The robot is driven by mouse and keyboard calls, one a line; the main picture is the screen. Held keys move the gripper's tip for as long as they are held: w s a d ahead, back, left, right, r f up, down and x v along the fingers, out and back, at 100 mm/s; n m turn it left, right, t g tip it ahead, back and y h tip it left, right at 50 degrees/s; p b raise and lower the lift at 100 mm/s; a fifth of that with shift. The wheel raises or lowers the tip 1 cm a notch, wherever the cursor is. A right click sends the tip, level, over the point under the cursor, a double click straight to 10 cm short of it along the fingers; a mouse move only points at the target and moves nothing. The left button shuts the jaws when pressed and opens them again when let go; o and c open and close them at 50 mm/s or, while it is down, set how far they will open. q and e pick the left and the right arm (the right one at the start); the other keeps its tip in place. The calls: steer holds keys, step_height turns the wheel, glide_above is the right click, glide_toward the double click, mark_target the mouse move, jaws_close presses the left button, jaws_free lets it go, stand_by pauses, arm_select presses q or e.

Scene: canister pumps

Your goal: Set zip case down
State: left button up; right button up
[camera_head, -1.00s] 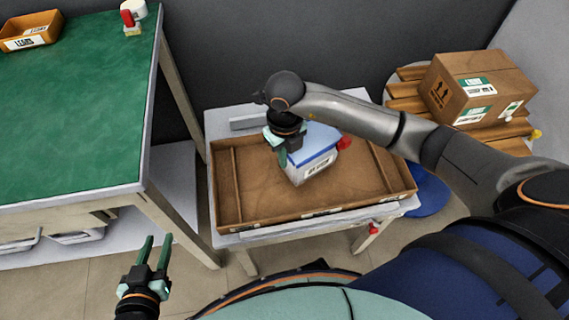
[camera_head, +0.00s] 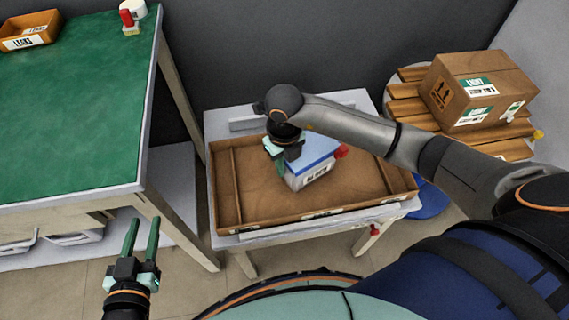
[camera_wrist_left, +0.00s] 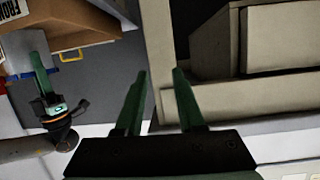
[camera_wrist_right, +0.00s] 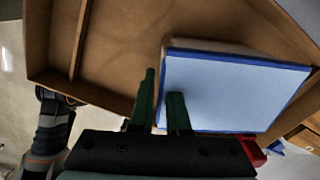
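The zip case (camera_head: 312,176) is a pale box with a blue top and a printed label. It is in the wooden tray (camera_head: 228,190), near the middle. A red piece (camera_head: 341,151) shows at its right end. My right gripper (camera_head: 279,166) is shut on the case's left edge; in the right wrist view, one finger is outside the edge and one lies over the blue top (camera_wrist_right: 235,90). I cannot tell whether the case's underside touches the tray floor. My left gripper (camera_head: 142,240) is open and empty, low at the left, in front of the green-topped bench.
The tray rests on a small pale table (camera_head: 215,125). The green-topped bench (camera_head: 70,110) stands left with an orange bin (camera_head: 30,32) on it. A cardboard box (camera_head: 478,90) sits on wooden slats at right. The tray floor around the case is clear.

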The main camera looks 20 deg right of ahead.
steer(key=shift+o, duration=1.2)
steer(key=shift+r, duration=0.15)
